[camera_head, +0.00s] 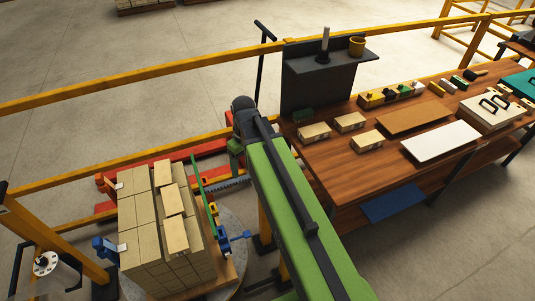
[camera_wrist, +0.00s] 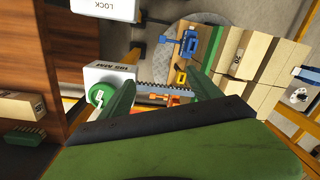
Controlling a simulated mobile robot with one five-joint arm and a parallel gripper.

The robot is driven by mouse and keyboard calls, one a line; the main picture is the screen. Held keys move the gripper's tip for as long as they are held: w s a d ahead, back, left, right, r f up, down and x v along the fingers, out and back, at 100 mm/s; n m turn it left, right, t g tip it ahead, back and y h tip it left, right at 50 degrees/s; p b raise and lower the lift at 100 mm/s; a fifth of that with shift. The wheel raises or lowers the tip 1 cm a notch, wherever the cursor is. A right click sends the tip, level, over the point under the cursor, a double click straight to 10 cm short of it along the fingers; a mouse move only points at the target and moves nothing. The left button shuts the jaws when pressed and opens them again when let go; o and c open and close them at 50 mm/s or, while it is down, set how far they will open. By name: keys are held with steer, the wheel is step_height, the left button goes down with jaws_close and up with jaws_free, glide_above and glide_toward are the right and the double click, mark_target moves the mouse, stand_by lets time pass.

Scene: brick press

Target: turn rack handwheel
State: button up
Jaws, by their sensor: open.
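In the wrist view, a round green part with a white marking (camera_wrist: 101,94), which looks like the handwheel, sits by a white labelled block (camera_wrist: 108,72). A dark toothed rack (camera_wrist: 165,90) runs right from there. My gripper (camera_wrist: 164,82) is open. Its two green fingers stand apart over the rack, with nothing seen between them in the grip. The left finger is close beside the round green part; I cannot tell whether they touch. In the head view the rack (camera_head: 228,184) shows left of my arm, and the handwheel is not clearly seen, perhaps hidden by my arm.
A pallet stack of tan bricks (camera_head: 145,230) stands at lower left, with blue clamps (camera_head: 232,238) beside it. A wooden bench (camera_head: 345,185) with bricks and boards lies right of my arm. Yellow rails (camera_head: 130,87) cross behind. Open floor lies beyond the rails.

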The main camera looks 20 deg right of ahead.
steer(key=o, duration=0.3)
steer(key=w+d+r+n, duration=0.1)
steer(key=w+d+n, duration=0.2)
steer(key=w+d+n+y+p, duration=0.1)
steer(key=w+d+n, duration=0.2)
steer(key=d, duration=0.1)
steer(key=w+d+r+n, duration=0.1)
steer(key=w+d+n, duration=0.2)
steer(key=w+n, duration=0.1)
steer(key=shift+w+d+r+g+y+p, duration=0.1)
steer(key=shift+d+r+g+y+p, duration=0.2)
steer(key=shift+d+g+y, duration=0.1)
steer(key=shift+o, duration=0.2)
steer(key=w+d+r+n+y, duration=0.2)
steer(key=w+d+n, duration=0.2)
steer(key=d+n, duration=0.4)
steer(key=b+x, duration=0.5)
steer(key=x, duration=0.1)
steer(key=b+x, duration=0.5)
steer(key=x, duration=0.1)
steer(key=s+b+x, duration=0.1)
steer(key=b+x, duration=0.4)
steer(key=shift+d+f+b, duration=0.25)
steer(key=shift+f+b, duration=0.05)
steer(key=shift+f, duration=0.2)
steer(key=shift+r+h, duration=0.15)
steer(key=shift+h, duration=0.15)
